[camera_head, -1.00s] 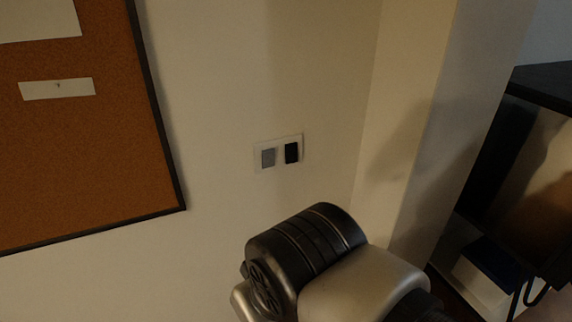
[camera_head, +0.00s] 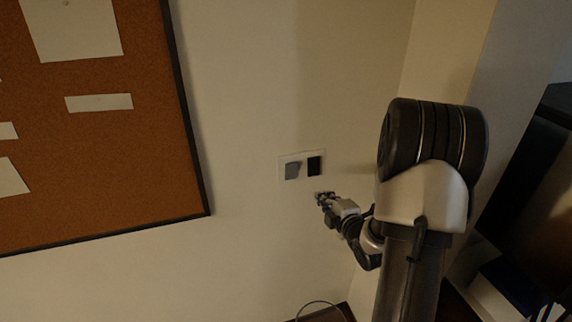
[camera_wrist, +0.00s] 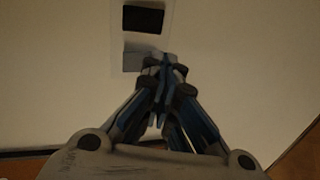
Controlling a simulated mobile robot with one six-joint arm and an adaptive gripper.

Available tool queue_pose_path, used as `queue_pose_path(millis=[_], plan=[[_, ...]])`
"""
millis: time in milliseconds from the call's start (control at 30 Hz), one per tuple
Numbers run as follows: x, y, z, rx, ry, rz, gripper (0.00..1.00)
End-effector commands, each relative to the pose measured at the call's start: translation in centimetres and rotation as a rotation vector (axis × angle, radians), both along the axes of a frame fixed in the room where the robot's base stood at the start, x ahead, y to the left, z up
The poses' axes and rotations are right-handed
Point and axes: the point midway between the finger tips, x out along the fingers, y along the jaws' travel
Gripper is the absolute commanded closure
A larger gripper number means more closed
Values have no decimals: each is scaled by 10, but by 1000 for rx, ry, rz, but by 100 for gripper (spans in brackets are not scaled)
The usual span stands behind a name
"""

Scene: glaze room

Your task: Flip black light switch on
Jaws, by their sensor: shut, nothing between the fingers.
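The black light switch (camera_head: 315,166) is the right rocker on a pale wall plate (camera_head: 303,156). A grey switch (camera_head: 292,170) sits just left of it on the same plate. In the wrist view the black switch (camera_wrist: 142,18) is at the top and the grey switch (camera_wrist: 138,60) below it, partly hidden by my fingertips. My gripper (camera_head: 322,197) is shut and empty, a little below the plate in the head view. In the wrist view its fingertips (camera_wrist: 158,66) overlap the grey switch's edge. I cannot tell whether they touch it.
A framed cork board (camera_head: 110,160) with pinned papers hangs on the wall to the left. A wall corner and a dark shelf (camera_head: 530,190) are at the right. The wall around the plate is bare.

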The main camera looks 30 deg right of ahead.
Motion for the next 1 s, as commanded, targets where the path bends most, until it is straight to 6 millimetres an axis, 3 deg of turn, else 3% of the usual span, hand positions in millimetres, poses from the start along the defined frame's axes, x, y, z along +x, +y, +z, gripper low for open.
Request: queue_pose_path(millis=[233, 633, 767, 1000], plan=[[-18, -17, -12, -104, -100, 28, 100], [-17, -17, -12, -113, -109, 30, 100], [-6, -19, -13, -113, -109, 32, 100], [39, -29, -19, -114, -110, 33, 100]])
